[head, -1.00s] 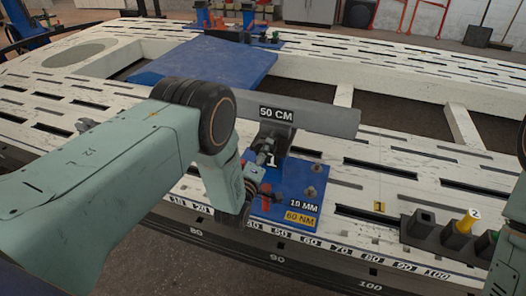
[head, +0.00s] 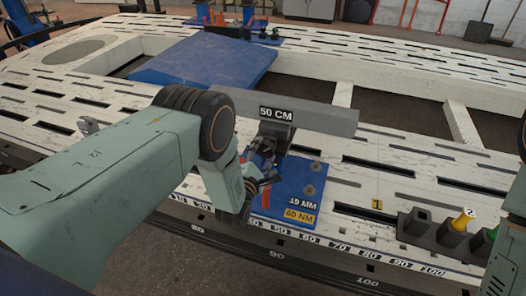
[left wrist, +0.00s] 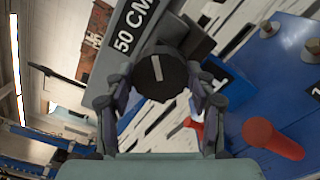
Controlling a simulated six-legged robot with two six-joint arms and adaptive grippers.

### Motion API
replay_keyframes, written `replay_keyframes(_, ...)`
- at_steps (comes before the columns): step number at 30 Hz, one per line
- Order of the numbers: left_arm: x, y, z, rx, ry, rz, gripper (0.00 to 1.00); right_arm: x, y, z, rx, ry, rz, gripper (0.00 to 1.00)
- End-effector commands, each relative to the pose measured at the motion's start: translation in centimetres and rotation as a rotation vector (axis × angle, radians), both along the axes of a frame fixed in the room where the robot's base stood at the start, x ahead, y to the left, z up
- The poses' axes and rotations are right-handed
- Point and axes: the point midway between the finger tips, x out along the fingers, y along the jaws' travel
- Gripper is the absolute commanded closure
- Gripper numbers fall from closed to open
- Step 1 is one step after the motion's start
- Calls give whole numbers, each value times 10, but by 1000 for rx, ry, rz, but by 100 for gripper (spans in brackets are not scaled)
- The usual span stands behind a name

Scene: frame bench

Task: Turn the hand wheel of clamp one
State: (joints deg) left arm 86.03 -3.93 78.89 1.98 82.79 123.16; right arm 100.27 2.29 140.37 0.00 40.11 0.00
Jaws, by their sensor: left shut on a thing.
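Clamp one (head: 277,132) stands on a blue plate (head: 300,182) at the near edge of the white slotted bench, against a long grey bar labelled "50 CM" (head: 325,120). Its hand wheel (left wrist: 160,73) is a dark round knob with a white line, close ahead in the left wrist view. My left gripper (head: 264,160) reaches the near side of the clamp. In the left wrist view its fingers (left wrist: 160,98) stand on both sides of the wheel, shut on it. The head view hides the wheel behind the gripper. My right gripper is out of view.
A blue panel (head: 200,60) lies farther back, beside bench openings.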

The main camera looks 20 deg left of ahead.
Motion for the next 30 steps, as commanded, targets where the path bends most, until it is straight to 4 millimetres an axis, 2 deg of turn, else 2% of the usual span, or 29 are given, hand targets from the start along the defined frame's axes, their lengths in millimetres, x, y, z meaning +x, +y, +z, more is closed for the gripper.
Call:
replay_keyframes(18, 2, 1, 4, -563, 12, -2, 76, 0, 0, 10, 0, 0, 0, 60)
replay_keyframes(30, 3, 1, 4, -787, 17, -3, 76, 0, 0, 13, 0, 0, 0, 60)
